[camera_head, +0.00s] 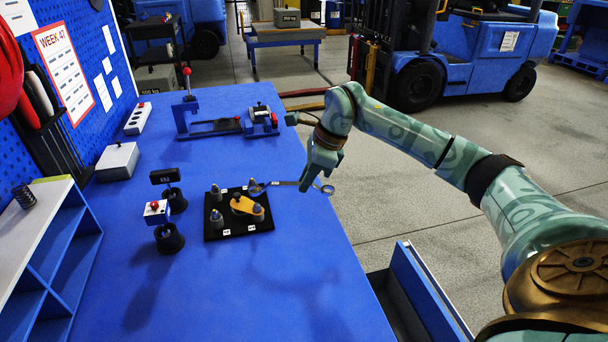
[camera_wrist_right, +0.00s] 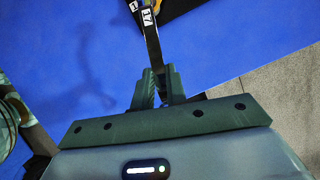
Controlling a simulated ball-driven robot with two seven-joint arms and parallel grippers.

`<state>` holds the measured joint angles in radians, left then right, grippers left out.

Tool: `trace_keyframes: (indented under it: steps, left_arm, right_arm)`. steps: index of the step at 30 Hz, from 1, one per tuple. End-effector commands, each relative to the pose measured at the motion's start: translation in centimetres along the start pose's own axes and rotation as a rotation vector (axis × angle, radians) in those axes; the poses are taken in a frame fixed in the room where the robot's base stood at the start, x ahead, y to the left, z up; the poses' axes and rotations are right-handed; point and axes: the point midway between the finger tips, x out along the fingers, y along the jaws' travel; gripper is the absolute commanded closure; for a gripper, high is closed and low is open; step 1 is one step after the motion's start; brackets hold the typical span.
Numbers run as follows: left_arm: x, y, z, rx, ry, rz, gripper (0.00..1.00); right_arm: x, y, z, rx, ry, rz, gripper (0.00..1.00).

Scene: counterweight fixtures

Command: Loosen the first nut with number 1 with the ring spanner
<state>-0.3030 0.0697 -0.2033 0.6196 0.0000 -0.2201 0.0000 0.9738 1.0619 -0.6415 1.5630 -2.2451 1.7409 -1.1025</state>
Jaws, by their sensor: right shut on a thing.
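The ring spanner (camera_head: 284,183) is a thin metal tool held roughly level at the right edge of a black plate (camera_head: 238,233). Its left ring end is by the grey nut post (camera_head: 252,184) at the plate's back right corner; I cannot tell whether it is around or beside it. Several grey posts and an orange piece (camera_head: 242,204) stand on the plate. The white number tags are too small to read surely. My right gripper (camera_head: 306,184) is shut on the spanner's handle, which also shows in the right wrist view (camera_wrist_right: 152,45). My left gripper is out of view.
The blue table (camera_head: 280,280) is clear in front of the plate. Two black-based stands (camera_head: 169,238) are left of it. A clamp fixture (camera_head: 262,120) and a red-knobbed fixture (camera_head: 187,100) are at the back. A shelf (camera_head: 50,250) is at the left; the table's right edge is near.

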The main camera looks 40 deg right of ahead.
Motion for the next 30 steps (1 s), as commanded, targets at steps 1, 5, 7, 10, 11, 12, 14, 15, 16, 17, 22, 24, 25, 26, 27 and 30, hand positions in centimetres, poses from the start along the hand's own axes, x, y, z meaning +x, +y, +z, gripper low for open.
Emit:
trace_keyframes:
  steps: [1, 5, 7, 10, 11, 12, 14, 15, 16, 17, 22, 24, 25, 26, 27, 30]
  left_arm:
    - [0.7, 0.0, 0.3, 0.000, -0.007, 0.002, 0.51]
    - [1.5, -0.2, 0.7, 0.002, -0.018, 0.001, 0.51]
    - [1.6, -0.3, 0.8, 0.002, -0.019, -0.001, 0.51]
    - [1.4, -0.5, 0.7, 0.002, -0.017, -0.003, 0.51]
    - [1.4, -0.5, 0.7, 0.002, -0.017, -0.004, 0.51]
    - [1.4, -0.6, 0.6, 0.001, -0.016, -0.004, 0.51]
    - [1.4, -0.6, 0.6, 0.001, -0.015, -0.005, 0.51]
    - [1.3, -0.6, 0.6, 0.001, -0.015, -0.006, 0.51]
    - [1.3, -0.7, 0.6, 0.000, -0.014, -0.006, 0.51]
    - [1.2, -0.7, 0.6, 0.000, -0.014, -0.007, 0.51]
    - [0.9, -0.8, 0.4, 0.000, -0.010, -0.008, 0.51]
    - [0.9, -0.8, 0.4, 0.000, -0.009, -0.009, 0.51]
    - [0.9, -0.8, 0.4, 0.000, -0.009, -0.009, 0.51]
    - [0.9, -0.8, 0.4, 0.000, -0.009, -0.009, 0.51]
    - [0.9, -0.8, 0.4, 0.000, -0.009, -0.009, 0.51]
    - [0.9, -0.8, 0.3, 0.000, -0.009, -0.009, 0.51]
  right_arm:
    - [0.9, 0.0, -0.4, 0.001, 0.002, 0.002, 1.00]
    - [2.1, -0.1, -0.9, 0.001, 0.003, 0.002, 1.00]
    - [2.2, -0.1, -0.9, 0.000, 0.000, 0.000, 1.00]
    - [1.9, 0.0, -0.8, -0.001, -0.001, -0.002, 1.00]
    - [1.9, 0.0, -0.8, -0.001, -0.001, -0.002, 1.00]
    - [1.8, 0.0, -0.8, -0.001, -0.001, -0.002, 1.00]
    - [1.8, 0.0, -0.8, -0.001, -0.001, -0.002, 1.00]
    - [1.8, 0.0, -0.8, -0.001, -0.001, -0.002, 1.00]
    - [1.8, 0.0, -0.8, -0.001, -0.001, -0.002, 1.00]
    - [1.8, 0.0, -0.8, -0.001, -0.001, -0.002, 1.00]
    - [1.7, 0.1, -0.8, -0.001, -0.001, -0.002, 1.00]
    - [1.8, 0.1, -0.9, -0.001, -0.001, -0.001, 1.00]
    - [1.8, 0.1, -0.9, -0.001, -0.001, -0.001, 1.00]
    - [1.8, 0.1, -0.9, -0.001, -0.001, -0.001, 1.00]
    - [1.8, 0.1, -0.9, -0.001, -0.001, -0.001, 1.00]
    - [1.9, 0.1, -0.9, -0.001, -0.001, -0.001, 1.00]
